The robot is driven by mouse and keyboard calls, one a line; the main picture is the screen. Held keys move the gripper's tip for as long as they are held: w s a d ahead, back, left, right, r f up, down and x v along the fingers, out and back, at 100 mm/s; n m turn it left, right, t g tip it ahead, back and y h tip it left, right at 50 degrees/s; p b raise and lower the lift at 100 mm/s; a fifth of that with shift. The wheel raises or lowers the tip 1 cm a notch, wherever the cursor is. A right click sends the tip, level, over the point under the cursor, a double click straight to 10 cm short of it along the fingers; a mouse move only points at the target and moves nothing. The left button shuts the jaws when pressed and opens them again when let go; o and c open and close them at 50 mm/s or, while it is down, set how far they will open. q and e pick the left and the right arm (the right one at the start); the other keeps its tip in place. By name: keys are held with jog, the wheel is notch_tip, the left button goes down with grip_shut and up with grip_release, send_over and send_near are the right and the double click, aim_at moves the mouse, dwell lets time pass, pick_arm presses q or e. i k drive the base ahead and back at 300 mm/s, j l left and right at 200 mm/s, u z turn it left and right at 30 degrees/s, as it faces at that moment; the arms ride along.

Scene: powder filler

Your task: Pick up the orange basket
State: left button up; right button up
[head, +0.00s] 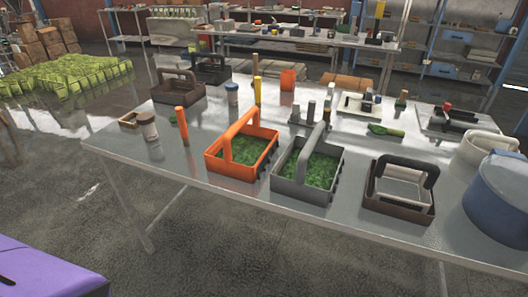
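The orange basket (213,164) stands upright near the front edge of the metal table (160,165), left of the middle. It has an orange arched handle and green contents inside. A grey basket (280,183) of the same shape, also with green contents, stands close on its right. Neither of my grippers shows in the head view, so nothing is seen touching the orange basket.
A brown basket (395,207) and a blue pot (498,205) stand farther right. An orange cylinder (182,126) and a small jar (149,130) stand left of the orange basket. The table's front left is clear. A purple object (45,270) fills the lower left corner.

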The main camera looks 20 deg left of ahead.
aim_at(243, 151)
jog(key=i+j+u, duration=0.1)
jog(key=j+u, duration=0.15)
jog(key=j, duration=1)
